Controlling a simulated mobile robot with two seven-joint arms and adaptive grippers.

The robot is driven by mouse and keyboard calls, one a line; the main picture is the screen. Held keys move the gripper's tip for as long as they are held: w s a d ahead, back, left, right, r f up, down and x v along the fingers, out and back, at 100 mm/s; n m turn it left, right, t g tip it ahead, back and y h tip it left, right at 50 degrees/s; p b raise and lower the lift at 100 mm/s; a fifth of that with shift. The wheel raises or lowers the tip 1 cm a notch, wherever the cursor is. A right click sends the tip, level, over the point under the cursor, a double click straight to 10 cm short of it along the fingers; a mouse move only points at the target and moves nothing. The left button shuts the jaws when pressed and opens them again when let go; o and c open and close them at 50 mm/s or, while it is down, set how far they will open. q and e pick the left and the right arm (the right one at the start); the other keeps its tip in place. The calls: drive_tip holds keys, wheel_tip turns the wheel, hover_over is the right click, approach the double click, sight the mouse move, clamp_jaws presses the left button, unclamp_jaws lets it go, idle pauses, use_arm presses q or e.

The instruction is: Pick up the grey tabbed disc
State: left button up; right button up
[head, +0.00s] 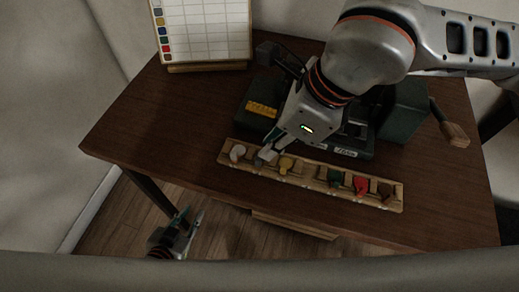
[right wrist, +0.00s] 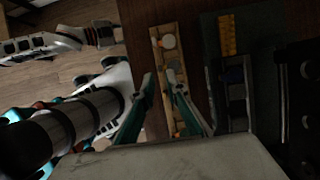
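The wooden rack (head: 312,182) lies along the front of the table and holds several coloured tabbed discs. The grey tabbed disc (head: 258,162) sits in it between the white disc (head: 238,152) and the yellow disc (head: 287,163), partly hidden by my right gripper (head: 268,154). In the right wrist view my right gripper (right wrist: 160,77) has its two fingers apart over the rack (right wrist: 157,48), near the grey disc's place. I see nothing held between them. My left gripper (head: 190,222) hangs low in front of the table, fingers apart and empty.
A colour chart (head: 205,32) stands at back left. The table's left part is clear.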

drive_tip(key=shift+x, duration=0.95)
drive_tip(key=x, duration=0.5)
drive_tip(key=shift+s+d+f, duration=0.1)
drive_tip(key=shift+d+f, duration=0.1)
drive_tip(key=shift+f, duration=0.2)
clamp_jaws()
drive_tip(key=shift+r, duration=0.15)
